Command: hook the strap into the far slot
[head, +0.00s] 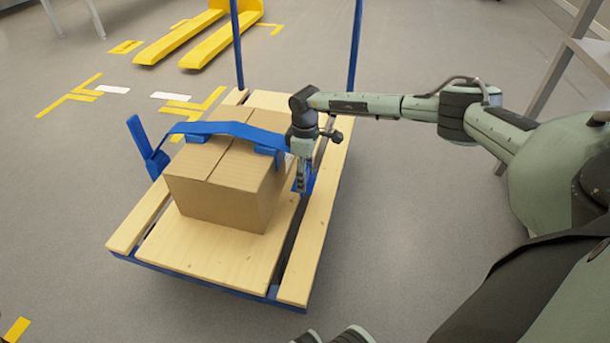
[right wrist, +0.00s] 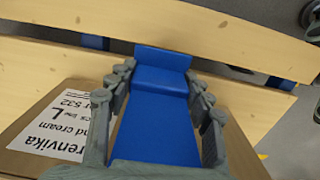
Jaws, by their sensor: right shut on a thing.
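The blue strap (head: 225,129) runs from a blue bracket (head: 155,160) on the cart's left side over a cardboard box (head: 230,180) to its right side. My right gripper (head: 302,188) points down beside the box's right face. It is shut on the strap, whose flat blue band (right wrist: 157,125) lies between the fingers in the right wrist view. The strap's end piece (right wrist: 163,58) reaches past the fingertips towards the planks. A dark slot (head: 291,243) runs between the cart's middle and right planks. The gripper hides where the end meets it.
The box stands on a wooden-planked cart (head: 200,250) with a blue frame and two blue uprights (head: 237,45) at the back. A yellow pallet fork (head: 185,40) lies behind on the left. A grey rack (head: 560,60) stands at the right.

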